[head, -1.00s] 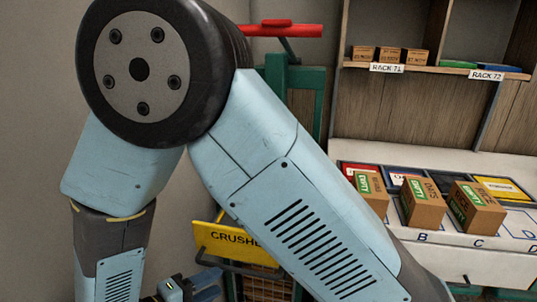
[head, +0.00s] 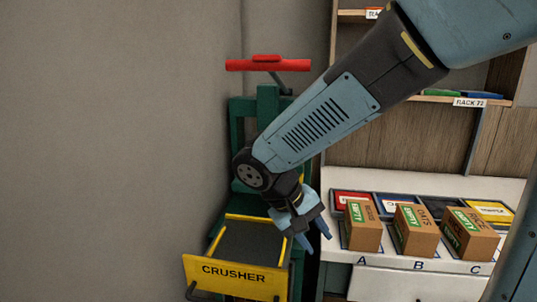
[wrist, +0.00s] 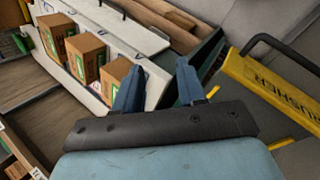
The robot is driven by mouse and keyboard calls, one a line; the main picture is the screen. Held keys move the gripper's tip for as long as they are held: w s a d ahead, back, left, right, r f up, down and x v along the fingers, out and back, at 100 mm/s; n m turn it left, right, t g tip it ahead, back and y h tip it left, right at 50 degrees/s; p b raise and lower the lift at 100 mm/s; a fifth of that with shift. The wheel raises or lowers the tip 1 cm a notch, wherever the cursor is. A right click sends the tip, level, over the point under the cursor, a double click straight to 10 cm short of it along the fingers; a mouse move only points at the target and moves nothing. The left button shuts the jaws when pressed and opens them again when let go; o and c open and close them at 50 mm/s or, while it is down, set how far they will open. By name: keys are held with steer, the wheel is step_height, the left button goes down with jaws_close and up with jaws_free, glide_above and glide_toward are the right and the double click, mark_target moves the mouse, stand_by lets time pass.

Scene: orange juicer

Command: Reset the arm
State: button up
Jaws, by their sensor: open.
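My gripper (head: 316,236) hangs from my blue and black arm, just right of the yellow tray marked CRUSHER (head: 233,274) in the head view. Its two blue fingers are apart with nothing between them. In the wrist view my gripper (wrist: 160,88) also shows open and empty. The yellow crusher tray (wrist: 270,85) lies to its right there, with a black handle. The green crusher frame (head: 237,125) with a red bar handle (head: 268,64) stands behind my forearm, which hides part of it.
Three brown boxes stand on the white counter in slots A, B and C: the first (head: 362,226), the second (head: 416,230), the third (head: 470,234). They also show in the wrist view (wrist: 86,55). A shelf marked RACK 72 (head: 468,102) is above. The grey wall at left is clear.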

steer(key=s+d+r+m+t+y, duration=0.2)
steer(key=d+r+y, duration=0.1)
steer(key=d+r, duration=0.2)
steer(key=s+d+r+m+t+y, duration=0.2)
steer(key=d+r, duration=0.3)
steer(key=d, duration=0.4)
steer(key=shift+s+r+t+y, duration=0.15)
steer(key=shift+s+t+y, duration=0.25)
steer(key=shift+s+y, duration=0.3)
